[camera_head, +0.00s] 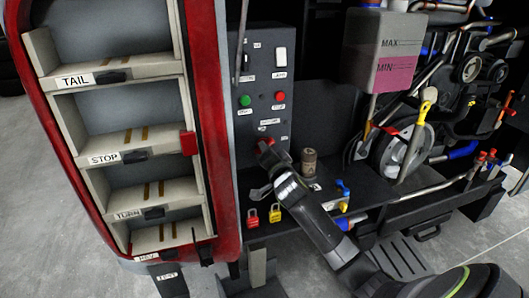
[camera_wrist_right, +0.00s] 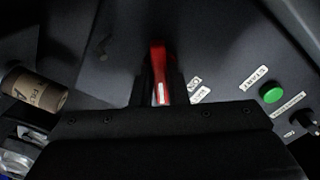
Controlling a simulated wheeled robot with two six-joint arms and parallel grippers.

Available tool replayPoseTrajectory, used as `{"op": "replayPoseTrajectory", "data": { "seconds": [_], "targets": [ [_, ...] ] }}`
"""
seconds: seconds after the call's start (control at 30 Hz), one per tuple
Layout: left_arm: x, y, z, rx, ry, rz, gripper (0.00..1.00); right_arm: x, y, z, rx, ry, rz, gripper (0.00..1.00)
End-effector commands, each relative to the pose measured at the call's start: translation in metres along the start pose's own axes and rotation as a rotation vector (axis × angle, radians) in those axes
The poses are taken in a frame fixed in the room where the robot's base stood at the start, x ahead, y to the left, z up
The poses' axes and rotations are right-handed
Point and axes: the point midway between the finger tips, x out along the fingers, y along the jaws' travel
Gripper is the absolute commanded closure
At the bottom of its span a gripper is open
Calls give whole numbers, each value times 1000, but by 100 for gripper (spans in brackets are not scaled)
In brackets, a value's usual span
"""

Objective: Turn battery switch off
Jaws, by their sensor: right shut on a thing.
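The battery switch (camera_wrist_right: 158,75) is a red handle on the dark control panel (camera_head: 261,65). In the wrist view it stands between the two dark fingers of my right gripper (camera_wrist_right: 163,85), which is shut on it. Small white labels, one reading ON, lie just right of the handle there. In the head view my right gripper (camera_head: 268,152) reaches the lower part of the panel and only a bit of red shows at its tip. The fingers and wrist hide most of the switch. My left gripper is not in view.
A brown filter (camera_head: 309,163) stands right of my gripper. Red (camera_head: 253,217) and yellow (camera_head: 275,213) padlocks hang below. A red-framed lamp rack (camera_head: 215,110) stands left.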

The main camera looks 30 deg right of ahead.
Motion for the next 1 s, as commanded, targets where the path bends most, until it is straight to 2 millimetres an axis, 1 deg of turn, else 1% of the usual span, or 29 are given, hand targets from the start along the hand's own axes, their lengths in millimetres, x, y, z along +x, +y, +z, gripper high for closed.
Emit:
{"op": "replayPoseTrajectory", "data": {
  "seconds": [0.03,0.2,0.53,0.63,0.87,1.0],
  "targets": [
    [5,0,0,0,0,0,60,0,2,1,27,0,-1,100],
    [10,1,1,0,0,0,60,0,1,0,110,1,-1,100],
    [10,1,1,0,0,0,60,0,0,0,127,0,0,100],
    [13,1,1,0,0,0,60,0,1,0,153,0,-1,100],
    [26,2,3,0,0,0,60,0,2,2,328,0,-1,100],
    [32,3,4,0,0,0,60,0,2,1,457,0,-1,100]
  ]
}}
